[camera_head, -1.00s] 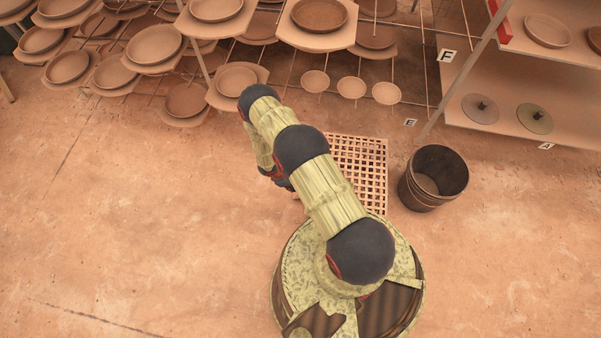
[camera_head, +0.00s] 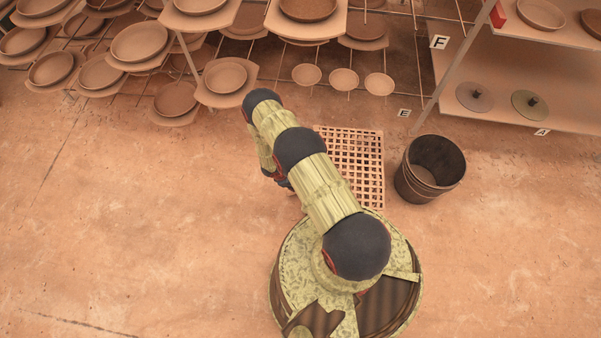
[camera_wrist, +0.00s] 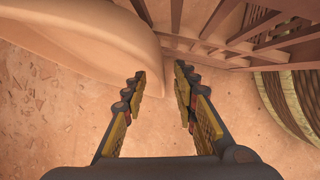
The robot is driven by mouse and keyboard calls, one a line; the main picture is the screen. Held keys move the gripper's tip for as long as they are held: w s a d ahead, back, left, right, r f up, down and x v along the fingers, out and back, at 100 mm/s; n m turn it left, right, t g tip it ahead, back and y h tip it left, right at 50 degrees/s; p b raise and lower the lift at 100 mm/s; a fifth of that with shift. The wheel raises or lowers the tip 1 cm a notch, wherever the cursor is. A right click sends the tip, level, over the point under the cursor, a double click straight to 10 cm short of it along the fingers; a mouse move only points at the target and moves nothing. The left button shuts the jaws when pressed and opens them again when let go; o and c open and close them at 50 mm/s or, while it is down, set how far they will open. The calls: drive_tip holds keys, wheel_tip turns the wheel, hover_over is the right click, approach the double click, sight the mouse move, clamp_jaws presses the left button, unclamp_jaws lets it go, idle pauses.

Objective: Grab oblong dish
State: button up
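A large smooth clay-coloured dish (camera_wrist: 80,38) with a curved rim fills the upper left of that view. Its rim passes just beyond the left fingertip; I cannot tell whether they touch. Only part of the dish shows, so its full shape is unclear. In the head view my arm hides most of the gripper, and I cannot make out this dish there.
A slatted grid (camera_head: 352,165) stands right of my arm; its bars also show in the wrist view (camera_wrist: 235,25). A dark bucket (camera_head: 430,168) is right of it. Racks of round dishes (camera_head: 140,42) and a shelf (camera_head: 520,85) line the back. The left floor is clear.

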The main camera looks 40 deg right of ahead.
drive_tip(key=shift+c, duration=1.2)
drive_tip(key=c, duration=0.4)
clamp_jaws()
drive_tip(key=shift+w, duration=0.1)
